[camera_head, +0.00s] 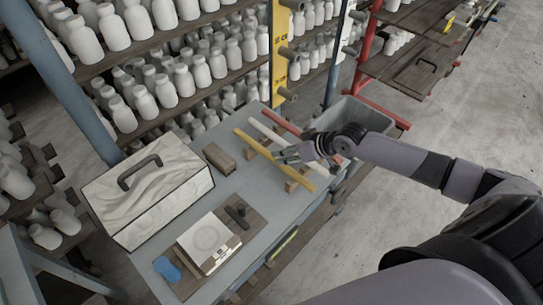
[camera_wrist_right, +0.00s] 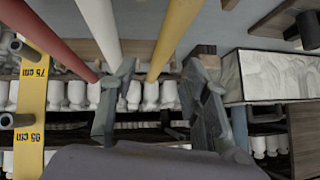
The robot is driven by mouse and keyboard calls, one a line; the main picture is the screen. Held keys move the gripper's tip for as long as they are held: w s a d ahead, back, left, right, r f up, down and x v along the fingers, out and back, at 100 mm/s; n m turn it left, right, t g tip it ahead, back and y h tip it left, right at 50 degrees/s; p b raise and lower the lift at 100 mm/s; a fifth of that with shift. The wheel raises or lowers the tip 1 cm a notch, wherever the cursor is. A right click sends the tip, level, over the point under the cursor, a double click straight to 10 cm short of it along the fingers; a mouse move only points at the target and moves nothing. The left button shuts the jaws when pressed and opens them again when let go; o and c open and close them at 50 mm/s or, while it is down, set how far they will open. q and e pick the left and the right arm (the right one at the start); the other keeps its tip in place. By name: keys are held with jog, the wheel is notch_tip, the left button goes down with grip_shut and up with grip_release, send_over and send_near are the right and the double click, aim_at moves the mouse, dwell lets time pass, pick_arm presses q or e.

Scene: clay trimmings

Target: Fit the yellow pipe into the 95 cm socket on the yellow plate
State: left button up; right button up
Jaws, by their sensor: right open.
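The yellow pipe (camera_head: 262,149) lies slantwise on wooden rests on the grey table. My right gripper (camera_head: 283,156) is above it, open and empty. In the right wrist view the yellow pipe (camera_wrist_right: 172,38) shows between the two spread fingers (camera_wrist_right: 160,100), nearer the right one; I cannot tell whether it touches them. The yellow plate (camera_head: 280,45) stands upright at the shelf behind the table. In the right wrist view the plate (camera_wrist_right: 33,95) carries "75 cm" and "95 cm" marks with dark sockets, the 95 cm socket (camera_wrist_right: 14,120) at the lower left. My left gripper is out of view.
A white pipe (camera_head: 262,130) and a red pipe (camera_head: 279,123) lie close beside the yellow one. A marbled box (camera_head: 150,190), a wooden block (camera_head: 219,157) and a white scale (camera_head: 208,243) stand on the table. Shelves of white bottles (camera_head: 184,80) line the back. A grey bin (camera_head: 352,112) stands right.

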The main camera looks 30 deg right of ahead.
jog(key=x, duration=0.1)
jog(key=p+x, duration=0.1)
jog(key=x, duration=0.3)
jog(key=shift+w+a, duration=0.1)
jog(key=shift+a, duration=0.2)
jog(key=shift+w+f, duration=0.15)
jog(key=shift+f, duration=0.05)
jog(key=shift+c, duration=0.3)
grip_shut()
jog(key=shift+r, duration=0.1)
